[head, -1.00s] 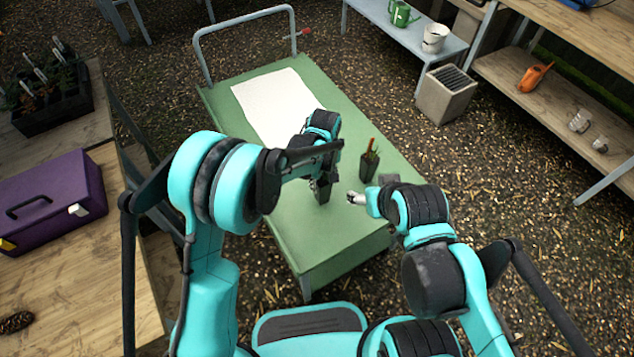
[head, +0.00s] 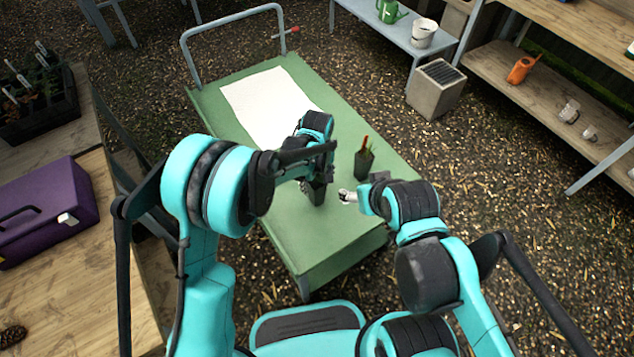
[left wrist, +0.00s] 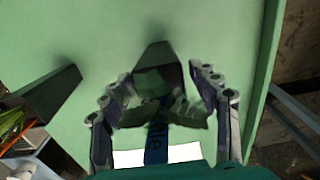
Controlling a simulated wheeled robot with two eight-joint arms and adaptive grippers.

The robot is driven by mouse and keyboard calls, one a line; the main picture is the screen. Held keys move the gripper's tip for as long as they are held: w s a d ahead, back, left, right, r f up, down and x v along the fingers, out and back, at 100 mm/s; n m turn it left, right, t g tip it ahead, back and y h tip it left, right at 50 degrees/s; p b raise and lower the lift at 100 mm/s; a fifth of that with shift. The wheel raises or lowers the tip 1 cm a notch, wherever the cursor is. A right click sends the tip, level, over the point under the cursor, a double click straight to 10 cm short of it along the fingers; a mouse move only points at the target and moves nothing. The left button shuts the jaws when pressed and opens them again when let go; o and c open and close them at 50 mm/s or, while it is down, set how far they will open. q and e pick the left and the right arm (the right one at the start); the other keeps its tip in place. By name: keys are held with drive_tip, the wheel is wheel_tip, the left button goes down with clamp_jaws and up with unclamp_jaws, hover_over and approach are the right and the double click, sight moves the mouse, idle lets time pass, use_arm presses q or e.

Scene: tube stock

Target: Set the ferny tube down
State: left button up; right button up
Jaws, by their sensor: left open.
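The ferny tube is a dark, tapered tube (left wrist: 156,62) with green leaves and a blue label, seen between my left fingers in the left wrist view. In the head view its dark body (head: 317,193) shows below my left gripper (head: 316,176), over the near part of the green cart top (head: 285,225). My left gripper (left wrist: 165,92) is open, one finger on each side of the tube's leafy end. The tube appears to stand on the cart; its base is hard to see. My right gripper (head: 347,195) is close by on the right; its jaw opening is unclear.
Another dark tube (head: 363,163) with a red label stands on the cart to the right, also in the left wrist view (left wrist: 45,92). A white sheet (head: 265,105) covers the cart's far part. A purple box (head: 45,210) lies on the bench at left.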

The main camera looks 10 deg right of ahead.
use_arm(q)
wheel_tip(320, 180, up, 10)
drive_tip(key=p, duration=0.3)
drive_tip(key=shift+r, duration=0.25)
drive_tip(key=s+a+r+m+t, duration=0.1)
drive_tip(key=s+a+r, duration=0.1)
drive_tip(key=a+r, duration=0.5)
drive_tip(key=s+a+r+m+t, duration=0.1)
drive_tip(key=s+a+r+t, duration=0.15)
drive_tip(key=a+r, duration=0.4)
drive_tip(key=s+a+f+m+t, duration=0.1)
drive_tip(key=s+a+m+t, duration=0.1)
drive_tip(key=s+a, duration=0.9)
drive_tip(key=shift+s+a+t+p, duration=0.35)
drive_tip(key=shift+a+t, duration=0.5)
drive_tip(key=shift+a, duration=0.9)
